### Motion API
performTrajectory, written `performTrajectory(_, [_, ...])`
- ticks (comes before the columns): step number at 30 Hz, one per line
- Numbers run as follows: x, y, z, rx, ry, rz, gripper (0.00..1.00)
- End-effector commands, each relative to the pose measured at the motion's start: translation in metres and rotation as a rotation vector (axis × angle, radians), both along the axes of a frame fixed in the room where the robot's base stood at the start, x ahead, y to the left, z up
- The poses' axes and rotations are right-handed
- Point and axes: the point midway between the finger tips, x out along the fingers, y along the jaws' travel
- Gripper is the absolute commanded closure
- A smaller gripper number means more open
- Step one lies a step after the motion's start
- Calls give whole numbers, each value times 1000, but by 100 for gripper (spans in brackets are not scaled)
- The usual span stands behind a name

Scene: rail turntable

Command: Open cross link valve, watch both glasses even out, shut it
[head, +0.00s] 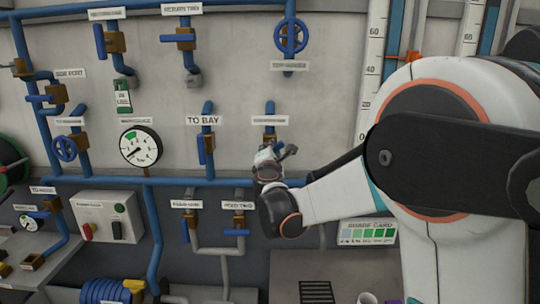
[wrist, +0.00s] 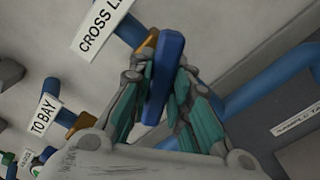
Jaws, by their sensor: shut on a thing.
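The cross link valve has a blue lever (wrist: 165,75) on a brass body (wrist: 147,46), under a label (wrist: 100,25) reading "CROSS L…", partly cut off. My gripper (wrist: 160,88) is shut on this lever, one finger on each side. In the head view my gripper (head: 272,160) is in front of the valve and hides its lever; the brass body (head: 270,133) shows above it. I cannot tell whether the valve is open or shut. The left glass (head: 395,35) and right glass (head: 489,28) are blue columns beside white scales, cut off at the top and partly behind my arm.
The TO BAY valve (head: 206,143), with a blue lever, is close to the left of my gripper. A blue header pipe (head: 180,181) runs below. A round gauge (head: 141,146), a switch box (head: 108,217) and several other valves fill the panel. A shade card (head: 368,232) is below right.

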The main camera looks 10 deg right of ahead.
Motion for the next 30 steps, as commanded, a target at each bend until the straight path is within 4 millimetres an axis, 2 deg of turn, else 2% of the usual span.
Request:
performTrajectory(15, [0,-1,-2,394,-106,0,100])
performTrajectory(30, [-1,-1,-2,516,-137,-1,100])
